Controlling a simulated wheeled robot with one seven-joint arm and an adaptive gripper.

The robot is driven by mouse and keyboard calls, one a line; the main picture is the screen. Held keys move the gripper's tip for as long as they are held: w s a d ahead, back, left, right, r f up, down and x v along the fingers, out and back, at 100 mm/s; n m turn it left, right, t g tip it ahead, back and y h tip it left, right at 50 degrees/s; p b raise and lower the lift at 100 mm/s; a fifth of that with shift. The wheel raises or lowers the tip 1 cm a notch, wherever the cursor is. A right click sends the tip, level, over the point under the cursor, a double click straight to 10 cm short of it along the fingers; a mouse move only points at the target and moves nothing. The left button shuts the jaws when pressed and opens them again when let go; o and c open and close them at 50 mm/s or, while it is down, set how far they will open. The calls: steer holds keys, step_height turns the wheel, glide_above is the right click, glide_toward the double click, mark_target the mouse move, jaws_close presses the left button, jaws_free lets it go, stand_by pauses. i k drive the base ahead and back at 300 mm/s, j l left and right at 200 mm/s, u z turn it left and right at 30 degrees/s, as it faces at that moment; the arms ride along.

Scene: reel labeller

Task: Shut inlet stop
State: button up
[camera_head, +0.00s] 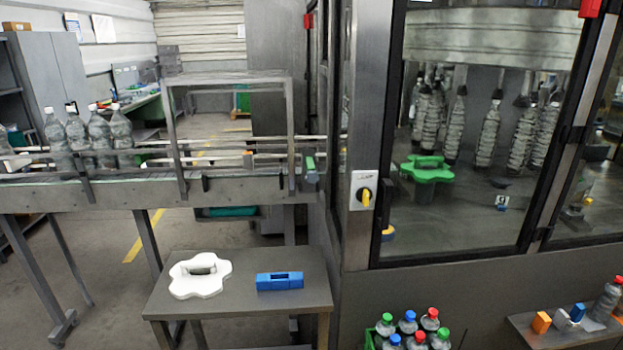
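The conveyor (130,190) runs from the left towards the machine cabinet. At its right end, beside the cabinet's frame, is a small grey fitting with a green part (310,168); it may be the inlet stop, but I cannot tell for sure, nor whether it is open or shut. Several clear bottles (100,138) stand upright on the conveyor at the left, apart from that fitting. My gripper is not in view.
A low table (240,318) below the conveyor holds a white star-shaped part (199,275) and a blue block (279,281). A yellow rotary switch (364,196) is on the cabinet post. Capped bottles (408,323) stand at the bottom. A metal frame (228,78) arches over the conveyor.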

mark_target(313, 177)
steer(key=i+j+u, duration=0.15)
steer(key=u, duration=0.2)
steer(key=i+j+u, duration=0.1)
steer(key=u, duration=0.25)
steer(key=i+u, duration=0.35)
steer(key=k, duration=0.1)
